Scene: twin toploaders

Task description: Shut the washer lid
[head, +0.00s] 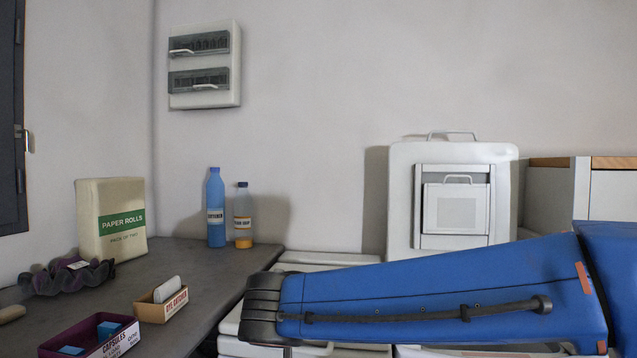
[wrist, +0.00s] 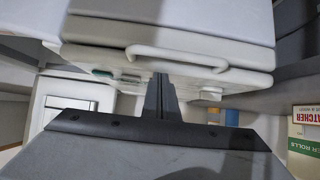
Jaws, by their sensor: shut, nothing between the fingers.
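A white lid (head: 401,200) stands upright against the back wall in the head view, right of centre. It has a bar handle on its top edge and a framed inner panel with a smaller handle. My blue arm crosses in front and hides most of the machine below. A similar framed white panel (wrist: 75,103) shows at the left of the wrist view. My gripper (wrist: 161,80) is shut and empty there, its fingers pointing at a white machine edge with a bar handle (wrist: 190,57). Contact cannot be told. The fingers are hidden in the head view.
A second white top (head: 330,258) lies flat left of the raised lid, partly behind my arm. The dark counter (head: 200,258) at left holds a paper rolls pack (head: 110,240), a blue bottle (head: 216,205), a clear bottle (head: 243,212) and small boxes. A white cabinet stands at far right.

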